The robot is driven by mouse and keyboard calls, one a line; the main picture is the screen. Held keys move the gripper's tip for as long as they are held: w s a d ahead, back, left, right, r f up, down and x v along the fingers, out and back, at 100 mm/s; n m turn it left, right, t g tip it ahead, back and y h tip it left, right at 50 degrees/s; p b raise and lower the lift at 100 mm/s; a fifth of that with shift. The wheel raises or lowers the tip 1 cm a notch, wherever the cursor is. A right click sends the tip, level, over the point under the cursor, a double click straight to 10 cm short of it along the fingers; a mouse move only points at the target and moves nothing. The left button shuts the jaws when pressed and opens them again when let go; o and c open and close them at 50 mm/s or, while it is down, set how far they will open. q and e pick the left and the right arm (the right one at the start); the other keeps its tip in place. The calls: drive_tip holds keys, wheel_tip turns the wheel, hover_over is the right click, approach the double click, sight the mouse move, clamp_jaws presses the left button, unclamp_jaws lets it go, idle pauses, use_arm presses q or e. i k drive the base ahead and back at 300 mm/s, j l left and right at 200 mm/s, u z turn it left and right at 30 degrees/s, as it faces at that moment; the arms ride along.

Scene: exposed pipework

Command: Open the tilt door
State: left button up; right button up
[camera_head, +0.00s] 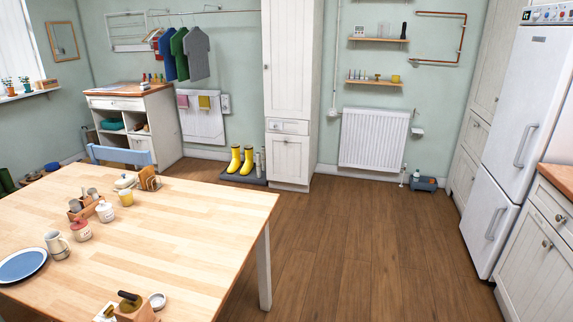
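No door in view can be told for sure as the tilt door. A tall white cabinet (291,60) stands at the back wall, with a long upper door, a small middle front (288,127) and a lower door (288,160). All of these look shut. A white sideboard (120,103) at the back left has a drawer front, open shelves and a lower front. White base cabinet fronts (535,262) with round knobs stand at the right, also shut. Neither of my grippers is in view.
A wooden table (190,210) with jars, mugs and a plate fills the left foreground. A blue chair (118,153) stands behind it. A white fridge (520,110) stands at the right. Yellow boots (241,160) and a radiator (374,138) are at the back. The wooden floor (340,240) is clear.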

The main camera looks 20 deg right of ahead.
sight(288, 155)
drive_tip(key=i+l, duration=0.3)
drive_tip(key=l, duration=0.15)
drive_tip(key=i+l, duration=0.3)
drive_tip(key=l, duration=0.15)
drive_tip(key=i+l, duration=1.95)
drive_tip(key=i, duration=0.15)
drive_tip(key=i+l, duration=0.85)
drive_tip(key=i, duration=0.3)
drive_tip(key=i+j, duration=0.25)
drive_tip(key=i, duration=0.15)
drive_tip(key=i+j, duration=0.25)
drive_tip(key=i, duration=0.2)
drive_tip(key=i+j, duration=0.25)
drive_tip(key=i, duration=0.15)
